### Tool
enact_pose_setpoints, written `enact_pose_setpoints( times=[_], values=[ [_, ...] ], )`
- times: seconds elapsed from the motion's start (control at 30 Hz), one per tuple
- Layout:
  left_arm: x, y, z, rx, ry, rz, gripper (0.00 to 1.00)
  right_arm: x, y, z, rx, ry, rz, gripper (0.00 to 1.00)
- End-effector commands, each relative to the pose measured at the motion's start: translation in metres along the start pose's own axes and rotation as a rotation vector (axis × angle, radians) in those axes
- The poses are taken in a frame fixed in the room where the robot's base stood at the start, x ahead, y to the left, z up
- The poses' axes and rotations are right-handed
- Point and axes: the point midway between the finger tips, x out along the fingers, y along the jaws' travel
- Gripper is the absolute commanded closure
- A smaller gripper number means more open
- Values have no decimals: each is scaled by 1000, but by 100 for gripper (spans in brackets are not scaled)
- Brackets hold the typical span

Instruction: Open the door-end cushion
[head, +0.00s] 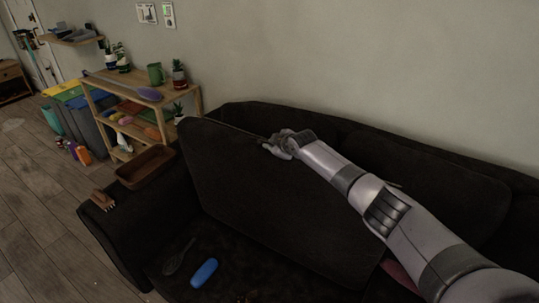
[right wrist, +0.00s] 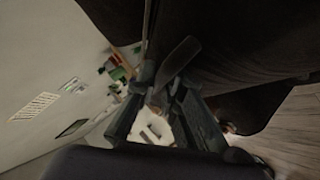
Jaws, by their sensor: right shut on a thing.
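The dark door-end cushion (head: 265,205) leans tilted on the left part of the sofa, its top edge standing away from the backrest. My right gripper (head: 272,148) is shut on the cushion's top edge, right of its upper left corner. In the right wrist view my gripper's fingers (right wrist: 163,95) are close together, with dark fabric around them; the exact grip is hard to make out. On the seat in front of the cushion lie a blue oblong object (head: 204,273) and a dark flat utensil (head: 179,257). My left gripper is not in view.
A brown tray (head: 146,167) and a small brown brush-like item (head: 103,200) sit on the sofa's left arm. A wooden shelf (head: 195,100) with plants and a green mug (head: 155,74) stands behind it. Another dark cushion (head: 430,180) leans at right.

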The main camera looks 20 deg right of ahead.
Motion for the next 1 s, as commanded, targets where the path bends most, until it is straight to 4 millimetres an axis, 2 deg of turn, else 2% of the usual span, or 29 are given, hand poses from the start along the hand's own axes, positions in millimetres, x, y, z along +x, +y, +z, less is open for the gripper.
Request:
enact_pose_setpoints(
  times=[0.03, 0.5, 0.53, 0.8, 1.0],
  values=[
    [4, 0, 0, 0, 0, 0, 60, 3, -5, 8, -1, -13, -8, 100],
    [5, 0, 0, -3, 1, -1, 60, 2, -2, 8, 1, -12, -10, 100],
    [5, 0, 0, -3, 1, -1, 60, 2, -3, 8, 1, -12, -10, 90],
    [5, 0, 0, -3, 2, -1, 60, 2, -2, 8, 0, -12, -9, 72],
    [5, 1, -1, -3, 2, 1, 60, 2, -1, 7, 0, -10, -8, 70]
  ],
)
